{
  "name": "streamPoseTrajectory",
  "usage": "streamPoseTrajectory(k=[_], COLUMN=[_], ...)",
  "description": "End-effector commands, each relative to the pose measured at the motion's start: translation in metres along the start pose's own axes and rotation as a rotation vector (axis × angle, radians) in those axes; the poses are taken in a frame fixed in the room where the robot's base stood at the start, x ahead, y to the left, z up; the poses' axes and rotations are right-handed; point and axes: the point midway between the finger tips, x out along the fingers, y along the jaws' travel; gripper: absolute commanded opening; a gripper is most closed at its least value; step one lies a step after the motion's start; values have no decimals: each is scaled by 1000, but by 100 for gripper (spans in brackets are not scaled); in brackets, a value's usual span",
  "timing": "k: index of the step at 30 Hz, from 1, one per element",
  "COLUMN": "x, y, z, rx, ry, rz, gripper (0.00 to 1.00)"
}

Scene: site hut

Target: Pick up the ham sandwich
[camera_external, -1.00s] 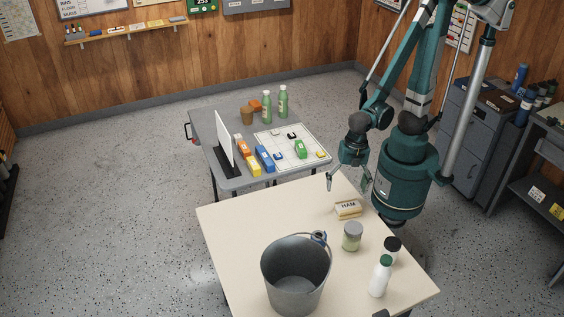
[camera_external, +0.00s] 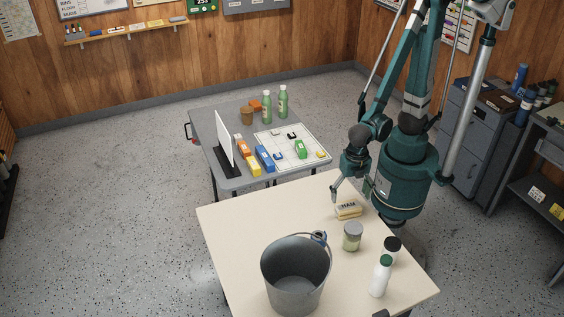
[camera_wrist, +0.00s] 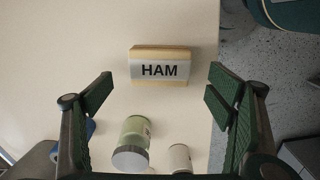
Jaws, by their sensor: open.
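The ham sandwich (camera_external: 348,210) lies on the cream table (camera_external: 240,235) near its far right edge. It is a pale block with a white band lettered HAM. In the wrist view the sandwich (camera_wrist: 160,66) is upper centre, beyond and between the fingertips. My gripper (camera_external: 350,192) is above the table, close over the sandwich in the external view. In the wrist view my gripper (camera_wrist: 158,92) is open and empty, its green-padded fingers wide apart on either side. The sandwich appears untouched.
A jar (camera_external: 352,237) stands near the sandwich, with a white bottle (camera_external: 379,278) and a black-capped bottle (camera_external: 391,251) farther forward. A grey bucket (camera_external: 296,275) stands at the front. The table's left part is clear. A grey table (camera_external: 200,125) with blocks and bottles stands behind.

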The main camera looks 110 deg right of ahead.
Motion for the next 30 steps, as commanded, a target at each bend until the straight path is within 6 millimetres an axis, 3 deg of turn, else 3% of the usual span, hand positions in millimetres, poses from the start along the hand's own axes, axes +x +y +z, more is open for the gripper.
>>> streamPoseTrajectory(k=[8, 23, 30], x=[18, 22, 42], y=[0, 0, 0], z=[0, 0, 1], rx=[0, 0, 0], ry=[0, 0, 0], rz=[0, 0, 0], gripper=[81, 81, 81])
